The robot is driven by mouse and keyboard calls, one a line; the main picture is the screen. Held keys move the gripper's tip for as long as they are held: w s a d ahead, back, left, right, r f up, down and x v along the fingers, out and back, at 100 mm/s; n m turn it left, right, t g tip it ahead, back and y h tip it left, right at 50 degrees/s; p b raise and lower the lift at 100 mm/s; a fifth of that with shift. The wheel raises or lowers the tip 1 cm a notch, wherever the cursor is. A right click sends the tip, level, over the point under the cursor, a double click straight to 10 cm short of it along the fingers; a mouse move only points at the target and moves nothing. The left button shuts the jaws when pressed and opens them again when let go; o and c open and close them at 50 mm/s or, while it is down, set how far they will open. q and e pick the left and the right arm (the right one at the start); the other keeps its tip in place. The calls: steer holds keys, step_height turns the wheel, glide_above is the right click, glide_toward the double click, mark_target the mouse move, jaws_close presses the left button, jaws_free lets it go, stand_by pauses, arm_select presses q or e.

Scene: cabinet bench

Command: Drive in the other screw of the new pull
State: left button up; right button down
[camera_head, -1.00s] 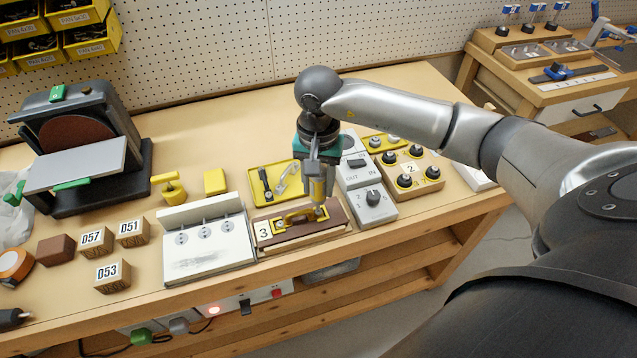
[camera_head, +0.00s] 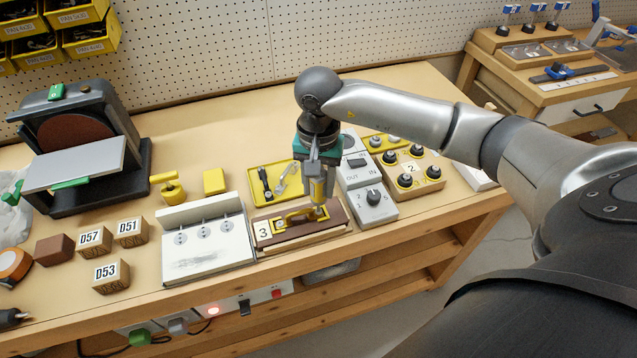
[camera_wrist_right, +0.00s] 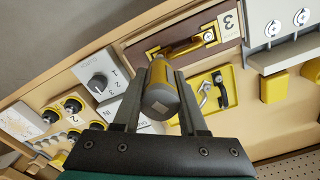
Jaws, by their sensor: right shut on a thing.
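The new pull (camera_head: 292,217) is brass-yellow and lies across the brown drawer front (camera_head: 268,226) marked 3; it also shows in the right wrist view (camera_wrist_right: 184,48). A screw head (camera_wrist_right: 209,36) shows at the pull's end near the number. My right gripper (camera_head: 319,184) is shut on a yellow and grey screwdriver (camera_wrist_right: 161,88), held upright over the pull's other end. The screwdriver's tip and the screw under it are hidden in the wrist view, and I cannot tell whether they touch. My left gripper is in neither view.
A yellow tray (camera_head: 256,186) with a dark pull and a silver pull stands behind the drawer front. A grey box with a knob (camera_head: 373,197) stands close on the right. A white panel (camera_head: 205,262) stands on the left. A sander (camera_head: 75,150) is farther left.

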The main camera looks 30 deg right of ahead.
steer(key=shift+f+b, duration=0.45)
steer(key=shift+b, duration=0.9)
stand_by(2.1)
stand_by(0.4)
steer(key=shift+r+p, duration=1.8)
steer(key=shift+r, duration=1.25)
